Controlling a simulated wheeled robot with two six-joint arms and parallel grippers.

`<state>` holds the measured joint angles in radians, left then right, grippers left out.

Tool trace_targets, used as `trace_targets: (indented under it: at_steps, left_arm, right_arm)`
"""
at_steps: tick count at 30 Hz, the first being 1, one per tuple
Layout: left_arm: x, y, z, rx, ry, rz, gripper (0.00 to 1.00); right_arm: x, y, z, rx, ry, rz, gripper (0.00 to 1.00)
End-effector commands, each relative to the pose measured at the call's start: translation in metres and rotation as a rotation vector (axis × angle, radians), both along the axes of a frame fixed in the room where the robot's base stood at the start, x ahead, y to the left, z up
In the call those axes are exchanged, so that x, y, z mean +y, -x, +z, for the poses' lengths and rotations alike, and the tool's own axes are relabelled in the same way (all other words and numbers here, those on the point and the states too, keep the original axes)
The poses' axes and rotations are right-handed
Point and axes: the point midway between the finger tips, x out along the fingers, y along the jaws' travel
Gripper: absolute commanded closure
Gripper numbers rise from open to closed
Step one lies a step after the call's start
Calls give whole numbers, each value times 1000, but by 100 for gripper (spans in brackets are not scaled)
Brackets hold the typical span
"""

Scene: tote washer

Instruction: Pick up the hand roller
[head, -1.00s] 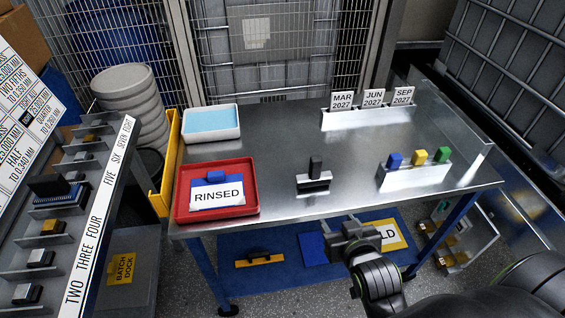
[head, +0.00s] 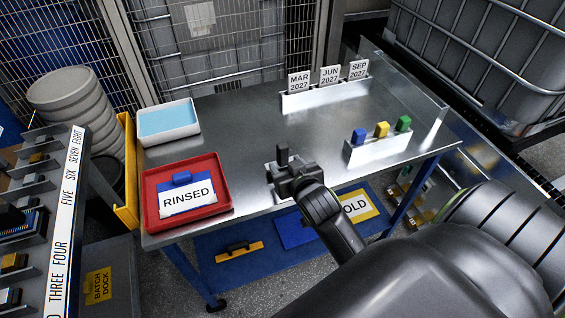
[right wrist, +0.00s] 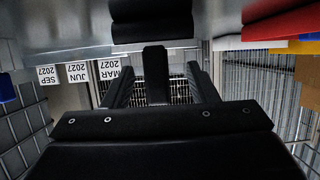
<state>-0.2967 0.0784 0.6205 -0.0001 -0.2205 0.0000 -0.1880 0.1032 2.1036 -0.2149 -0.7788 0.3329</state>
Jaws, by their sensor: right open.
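The hand roller (head: 283,154) stands near the front middle of the steel table, and only its dark upright handle shows above my gripper in the head view. My right gripper (head: 285,174) is open at the roller, hiding its lower part and base. In the right wrist view, which is upside down, the dark handle (right wrist: 156,75) hangs between the two spread fingers, with visible gaps on both sides. A dark rounded body (right wrist: 150,22) shows above it. My left gripper is not in view.
A red tray (head: 220,210) with a RINSED card and a white tray with blue inside (head: 168,135) are on the left. A rack with blue, yellow and green blocks (head: 378,151) stands right, and a dated card holder (head: 326,97) behind. The table middle is clear.

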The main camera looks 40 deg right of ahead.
Motion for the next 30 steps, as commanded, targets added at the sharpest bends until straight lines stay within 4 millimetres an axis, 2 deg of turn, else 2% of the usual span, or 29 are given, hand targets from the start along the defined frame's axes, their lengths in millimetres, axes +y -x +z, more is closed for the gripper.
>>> trace_targets:
  at_steps: [8,19,29,30]
  left_arm:
    - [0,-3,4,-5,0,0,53]
    - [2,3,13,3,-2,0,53]
    - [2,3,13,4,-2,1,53]
    - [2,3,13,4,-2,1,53]
  right_arm:
    - [-4,-14,-4,0,1,0,47]
    - [-18,-52,-17,1,0,0,47]
    - [-19,-57,-19,0,0,1,47]
    - [-19,-57,-19,0,0,1,50]
